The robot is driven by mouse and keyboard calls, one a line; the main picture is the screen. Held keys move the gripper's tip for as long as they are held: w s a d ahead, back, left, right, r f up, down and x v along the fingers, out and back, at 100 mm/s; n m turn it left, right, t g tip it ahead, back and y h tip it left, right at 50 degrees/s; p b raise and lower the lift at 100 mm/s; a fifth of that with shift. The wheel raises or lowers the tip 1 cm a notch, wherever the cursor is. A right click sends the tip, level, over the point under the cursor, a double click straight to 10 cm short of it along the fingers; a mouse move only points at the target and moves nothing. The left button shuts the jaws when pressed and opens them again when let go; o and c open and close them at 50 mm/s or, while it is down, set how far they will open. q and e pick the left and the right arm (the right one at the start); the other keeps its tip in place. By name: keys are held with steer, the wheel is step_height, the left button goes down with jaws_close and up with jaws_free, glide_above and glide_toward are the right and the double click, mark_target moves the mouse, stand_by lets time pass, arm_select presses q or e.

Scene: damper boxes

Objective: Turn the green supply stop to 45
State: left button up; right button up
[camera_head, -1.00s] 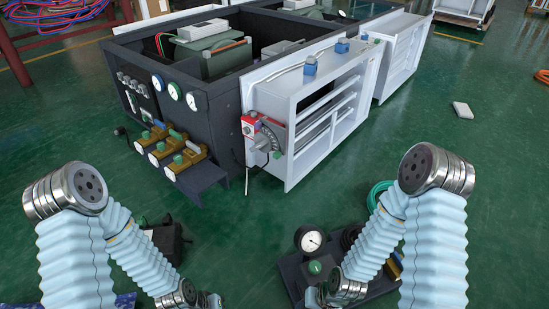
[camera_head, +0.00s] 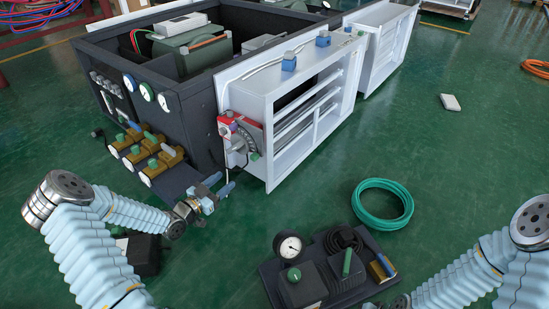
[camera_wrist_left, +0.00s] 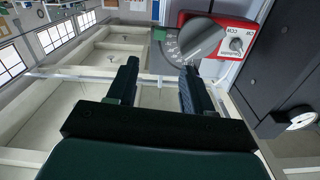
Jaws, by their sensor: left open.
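The red actuator unit (camera_head: 227,124) is mounted on the near end of the white damper box, with a grey scale dial beside it. A small green stop (camera_head: 255,156) sits at the dial's lower edge. In the left wrist view the green stop (camera_wrist_left: 159,33) is at the edge of the dark scale, beside the large grey round hub (camera_wrist_left: 198,40). My left gripper (camera_head: 220,185) is open and empty, below and in front of the unit. In the left wrist view its open fingers (camera_wrist_left: 160,68) point toward the scale, apart from the stop. My right gripper is out of view.
The white damper box (camera_head: 285,110) stands against the dark frame (camera_head: 190,110). Brass valves (camera_head: 150,150) sit left of my left gripper. A gauge (camera_head: 289,247) and tools lie on a dark board, near a green hose coil (camera_head: 383,202). Floor between is clear.

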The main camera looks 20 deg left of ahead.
mark_target(252, 158)
arm_select(q)
steer(key=b+x, duration=0.1)
steer(key=x, duration=1.2)
steer(key=shift+w+d, duration=0.15)
steer(key=shift+w, duration=0.15)
jaws_close()
